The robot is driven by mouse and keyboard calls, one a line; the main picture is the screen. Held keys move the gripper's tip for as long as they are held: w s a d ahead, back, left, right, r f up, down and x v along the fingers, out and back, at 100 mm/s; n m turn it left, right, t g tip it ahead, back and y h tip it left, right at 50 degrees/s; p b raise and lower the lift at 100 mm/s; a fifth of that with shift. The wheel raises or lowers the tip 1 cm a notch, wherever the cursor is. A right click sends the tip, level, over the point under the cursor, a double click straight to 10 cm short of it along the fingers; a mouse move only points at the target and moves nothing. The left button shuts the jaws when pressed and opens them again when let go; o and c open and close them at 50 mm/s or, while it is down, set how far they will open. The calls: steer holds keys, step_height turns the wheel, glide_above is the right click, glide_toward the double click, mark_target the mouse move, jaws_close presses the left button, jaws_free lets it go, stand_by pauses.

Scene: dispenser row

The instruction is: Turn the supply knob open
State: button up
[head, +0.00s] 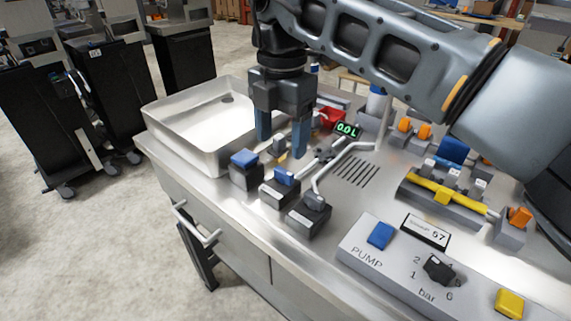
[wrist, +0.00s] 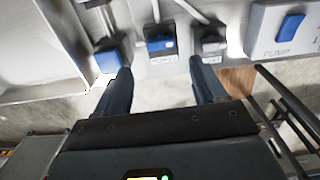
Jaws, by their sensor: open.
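Three small dark boxes stand in a row along the counter's front edge, their labels too small to read. The left box has a blue square top (head: 244,158), the middle box a blue knob (head: 285,176), and the right box a grey knob (head: 315,201). I cannot tell which is the supply knob. My gripper (head: 281,147) is open and empty, pointing down over the row. In the wrist view, the middle box's blue knob (wrist: 160,43) lies between and beyond my open fingertips (wrist: 160,67). The grey knob (wrist: 211,43) is beyond the right finger.
A steel basin (head: 190,128) is at the left of the counter. A PUMP panel (head: 395,262) with a blue button and a black bar dial (head: 438,269) is at the front right. Pipes run behind the boxes.

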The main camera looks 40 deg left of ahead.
mark_target(284, 171)
steer(key=shift+w+d, duration=0.15)
steer(key=shift+w, duration=0.1)
steer(key=shift+f, duration=0.3)
steer(key=shift+f+p, duration=0.4)
steer(key=shift+f, duration=3.05)
steer(key=c, duration=1.1)
